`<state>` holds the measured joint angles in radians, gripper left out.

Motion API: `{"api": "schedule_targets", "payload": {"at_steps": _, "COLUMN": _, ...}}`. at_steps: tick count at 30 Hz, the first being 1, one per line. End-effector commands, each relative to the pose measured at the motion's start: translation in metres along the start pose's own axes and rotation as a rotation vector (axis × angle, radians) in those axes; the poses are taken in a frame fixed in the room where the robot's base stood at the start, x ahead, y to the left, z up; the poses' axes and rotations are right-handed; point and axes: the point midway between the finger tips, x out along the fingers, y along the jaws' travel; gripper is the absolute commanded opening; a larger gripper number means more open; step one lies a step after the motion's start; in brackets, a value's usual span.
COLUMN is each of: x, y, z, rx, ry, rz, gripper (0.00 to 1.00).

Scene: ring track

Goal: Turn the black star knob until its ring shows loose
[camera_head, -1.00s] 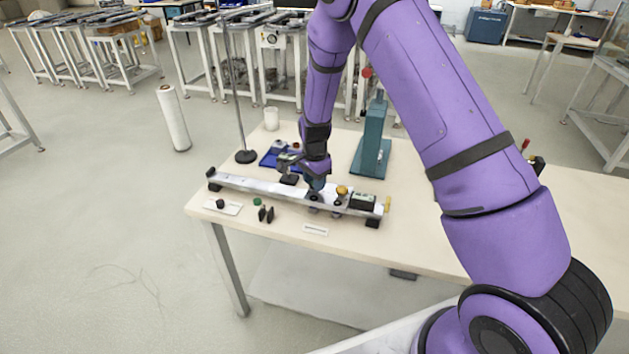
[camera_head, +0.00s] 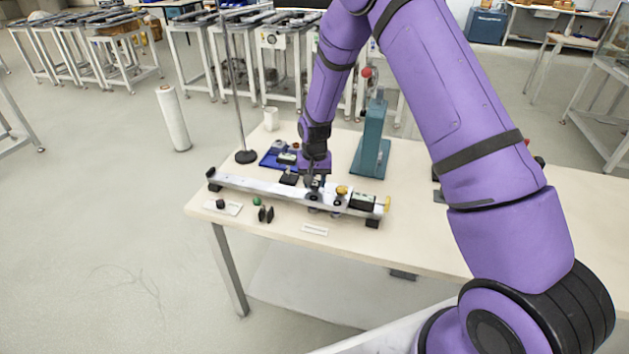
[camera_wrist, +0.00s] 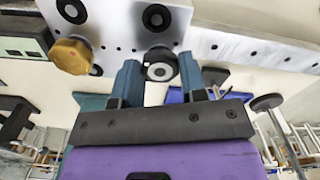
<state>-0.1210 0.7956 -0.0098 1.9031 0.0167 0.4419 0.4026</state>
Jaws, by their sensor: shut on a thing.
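The black star knob (camera_wrist: 160,69) is between the two blue fingertips of my gripper (camera_wrist: 160,77) in the wrist view. It has a pale ring around a dark centre. I cannot read whether this ring shows loose. My gripper is shut on the knob. In the head view my gripper (camera_head: 314,184) points down at the metal track (camera_head: 262,187), right of its middle, and hides most of the knob. A brass-coloured knob (camera_wrist: 72,55) stands left of the fingers in the wrist view and also shows on the track in the head view (camera_head: 341,190).
A dark boxed device (camera_head: 363,201) sits at the track's right end. A teal press (camera_head: 373,140), a blue tray (camera_head: 270,160) and a rod stand (camera_head: 246,157) are behind. Small black parts (camera_head: 265,214), a green knob (camera_head: 257,201) and a label (camera_head: 315,229) lie in front.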

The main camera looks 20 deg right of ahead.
Motion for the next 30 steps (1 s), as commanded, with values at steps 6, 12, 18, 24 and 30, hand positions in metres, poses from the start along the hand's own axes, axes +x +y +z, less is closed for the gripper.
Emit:
{"api": "schedule_targets", "payload": {"at_steps": 6, "x": 0.0012, "y": 0.001, "z": 0.0003, "rx": -0.203, "ry": -0.002, "rz": 0.0, "gripper": 0.15}}
{"api": "schedule_targets", "payload": {"at_steps": 12, "x": 0.0016, "y": 0.0012, "z": 0.0006, "rx": -0.394, "ry": -0.003, "rz": 0.0, "gripper": 0.15}}
{"api": "schedule_targets", "payload": {"at_steps": 18, "x": 0.0021, "y": 0.0015, "z": 0.0009, "rx": -0.584, "ry": -0.004, "rz": 0.0, "gripper": 0.16}}
{"api": "schedule_targets", "payload": {"at_steps": 24, "x": 0.0024, "y": 0.0019, "z": 0.0011, "rx": -0.771, "ry": -0.005, "rz": 0.0, "gripper": 0.16}}
{"api": "schedule_targets", "payload": {"at_steps": 30, "x": 0.0026, "y": 0.0021, "z": 0.0012, "rx": -0.94, "ry": -0.006, "rz": -0.001, "gripper": 0.16}}
